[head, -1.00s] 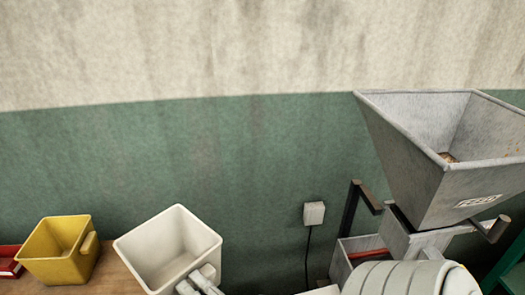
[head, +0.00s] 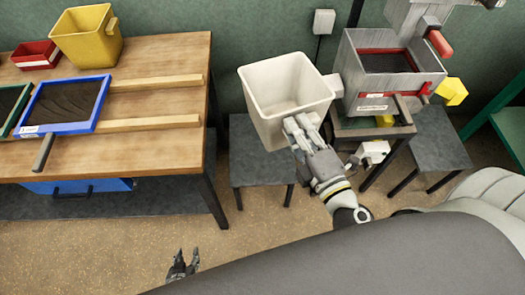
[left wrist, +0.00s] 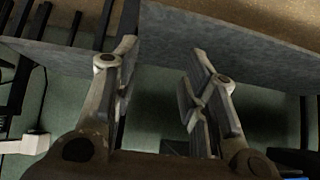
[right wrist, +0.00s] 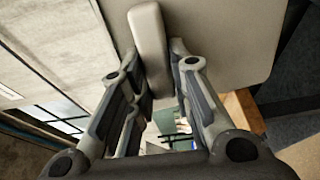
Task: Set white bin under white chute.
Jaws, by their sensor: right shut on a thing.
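The white bin (head: 262,110) is open-topped, looks empty, and is over the left grey stool (head: 255,165). I cannot tell whether it touches the stool. My right gripper (head: 300,130) is shut on the bin's handle; the right wrist view shows the pale handle (right wrist: 149,45) between its fingers. A small white chute (head: 334,86) sticks out from the machine's left side, just right of the bin's rim and partly hidden. My left gripper (head: 181,265) is open and empty, low at the front; its fingers are apart in the left wrist view (left wrist: 160,85).
The sieve machine (head: 375,95) has a yellow chute (head: 452,91) on its right, above another grey stool (head: 440,145). A wooden table (head: 165,65) at the left holds a yellow bin (head: 88,35), red bin (head: 36,55) and blue-framed sieve (head: 65,105). Floor shows between table and stool.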

